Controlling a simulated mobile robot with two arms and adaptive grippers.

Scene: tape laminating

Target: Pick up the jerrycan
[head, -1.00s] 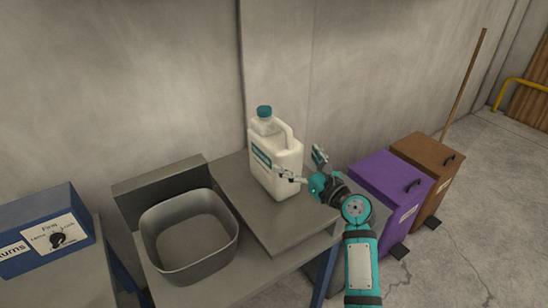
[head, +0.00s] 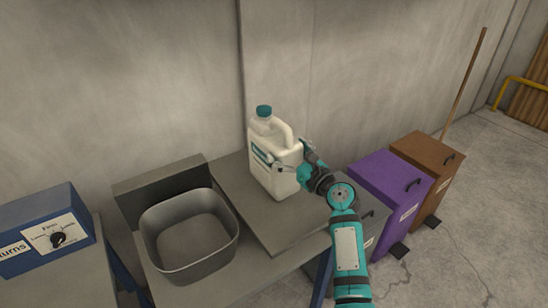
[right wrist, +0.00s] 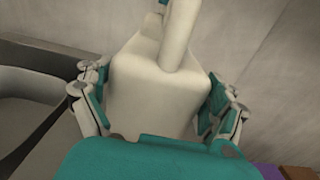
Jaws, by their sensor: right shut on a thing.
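The white jerrycan (head: 277,172) with a teal cap and a side label stands upright on the raised grey board of the bench in the head view. My right gripper (head: 292,160) reaches it from the right, with its fingers around the can's body below the handle. In the right wrist view the jerrycan (right wrist: 153,90) fills the middle, and the fingers of my right gripper (right wrist: 155,100) press against its left and right sides. The can's base is hidden in the wrist view. My left gripper is not in view.
A grey basin (head: 190,236) is set in the bench left of the can. A blue box with a dial (head: 42,232) stands at the far left. Purple (head: 388,188) and brown (head: 428,163) bins stand on the floor at right. A wall rises close behind the can.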

